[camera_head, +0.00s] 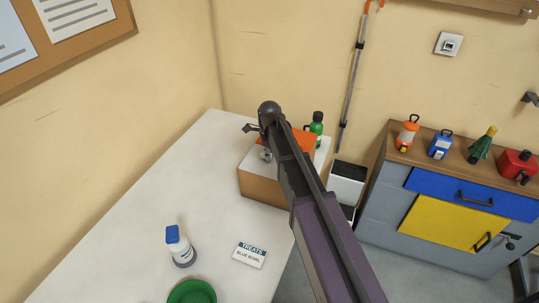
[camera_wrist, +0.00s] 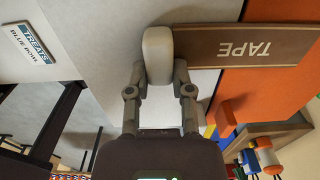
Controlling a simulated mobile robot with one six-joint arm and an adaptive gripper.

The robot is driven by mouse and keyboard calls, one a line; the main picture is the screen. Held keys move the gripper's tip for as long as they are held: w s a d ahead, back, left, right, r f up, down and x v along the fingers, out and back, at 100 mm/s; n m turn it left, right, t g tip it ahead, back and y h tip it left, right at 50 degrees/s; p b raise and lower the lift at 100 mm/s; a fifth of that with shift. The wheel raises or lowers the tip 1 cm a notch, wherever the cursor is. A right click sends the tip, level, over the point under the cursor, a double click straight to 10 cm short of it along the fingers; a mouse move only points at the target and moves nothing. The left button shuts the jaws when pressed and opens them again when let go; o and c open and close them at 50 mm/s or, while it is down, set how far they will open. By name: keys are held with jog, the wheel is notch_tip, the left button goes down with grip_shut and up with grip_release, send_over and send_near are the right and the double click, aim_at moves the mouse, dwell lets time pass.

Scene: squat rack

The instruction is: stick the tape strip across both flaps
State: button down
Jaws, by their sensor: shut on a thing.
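In the wrist view my gripper (camera_wrist: 158,76) is shut on a pale, rounded grip block (camera_wrist: 158,52). A brown tape strip (camera_wrist: 225,46) marked TAPE extends right from that block. It passes over a pale surface and an orange panel (camera_wrist: 262,88); I cannot tell whether it touches them. In the head view a cardboard box (camera_head: 262,185) with a white-and-orange top stands at the table's far end. My arm covers much of the box, and the strip cannot be made out there. The flaps' seam is not clear.
A green bottle (camera_head: 316,124) stands close behind the box. The table's left side is clear. A cabinet (camera_head: 440,210) stands right.

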dwell(0.3)
jog(key=shift+c, duration=2.2)
grip_release()
jog(key=shift+r, duration=0.15)
